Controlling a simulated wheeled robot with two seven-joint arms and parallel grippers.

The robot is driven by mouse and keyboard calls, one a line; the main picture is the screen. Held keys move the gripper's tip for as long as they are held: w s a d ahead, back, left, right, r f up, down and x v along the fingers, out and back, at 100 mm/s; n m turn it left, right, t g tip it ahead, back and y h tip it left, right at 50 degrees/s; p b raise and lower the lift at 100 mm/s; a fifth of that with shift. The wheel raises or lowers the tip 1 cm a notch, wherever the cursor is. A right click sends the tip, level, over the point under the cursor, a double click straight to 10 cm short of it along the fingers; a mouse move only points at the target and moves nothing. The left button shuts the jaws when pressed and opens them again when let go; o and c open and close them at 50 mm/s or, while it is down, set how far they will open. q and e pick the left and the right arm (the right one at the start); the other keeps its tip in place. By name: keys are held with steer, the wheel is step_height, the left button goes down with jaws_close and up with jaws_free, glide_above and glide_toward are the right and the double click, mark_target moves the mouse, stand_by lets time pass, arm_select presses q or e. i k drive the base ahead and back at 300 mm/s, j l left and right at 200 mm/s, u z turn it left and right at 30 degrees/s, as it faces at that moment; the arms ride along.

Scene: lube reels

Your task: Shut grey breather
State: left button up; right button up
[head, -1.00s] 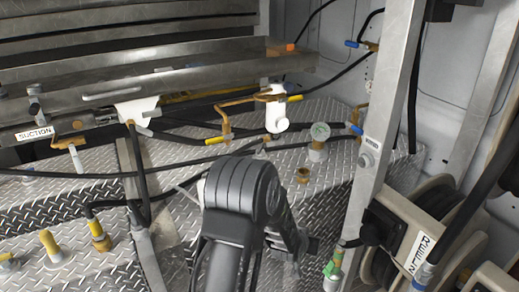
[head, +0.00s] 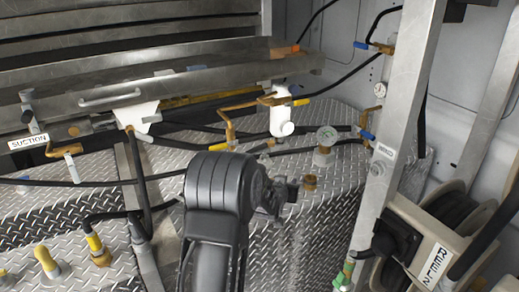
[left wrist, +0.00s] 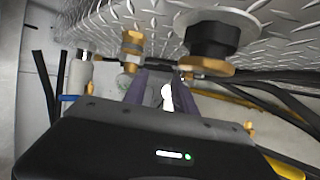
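No part is clearly marked as the grey breather. Nearer is a short brass fitting (head: 311,182), also in the wrist view (left wrist: 132,45). A black fitting with a brass ring (left wrist: 208,42) on a grey disc fills the wrist view's top. My left gripper (head: 290,189) is just left of the brass fitting in the head view. Its fingers (left wrist: 168,85) are apart, with nothing seen held. My right gripper is out of view.
A grey metal post (head: 395,130) and hose reel (head: 425,240) stand at right. A white canister (head: 282,115) and brass valves with yellow handles (head: 228,125) lie behind. Black hoses cross the tank. A metal rack (head: 120,90) runs along the back left.

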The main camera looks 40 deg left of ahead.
mark_target(265, 157)
steer(key=i+j, duration=0.1)
steer(key=j, duration=0.35)
steer(key=i+j, duration=0.1)
steer(key=j, duration=0.35)
steer(key=i+j, duration=0.2)
